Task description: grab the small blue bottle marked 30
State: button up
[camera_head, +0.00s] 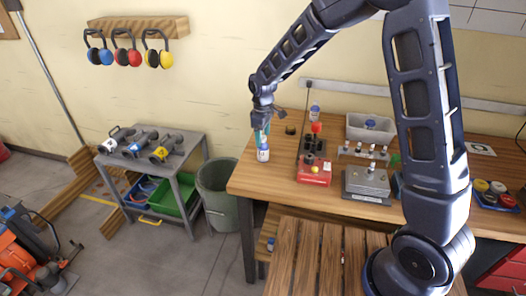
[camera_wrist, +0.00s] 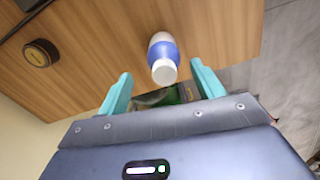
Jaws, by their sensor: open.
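In the head view my gripper (camera_head: 262,130) hangs right above the bottle.
A dark round item (camera_wrist: 40,53) lies on the bench left of the bottle. A red device (camera_head: 314,170) and a grey device (camera_head: 367,182) stand to the right.

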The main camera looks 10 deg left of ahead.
aim_at(263, 147)
jog(key=shift+s+d+f, duration=0.1)
jog(key=shift+s+f, duration=0.1)
jog(key=shift+f, duration=1.25)
jog(key=shift+s+d+f, duration=0.1)
jog(key=shift+s+f, duration=0.05)
jog(key=shift+f, duration=1.25)
jog(key=c, duration=1.1)
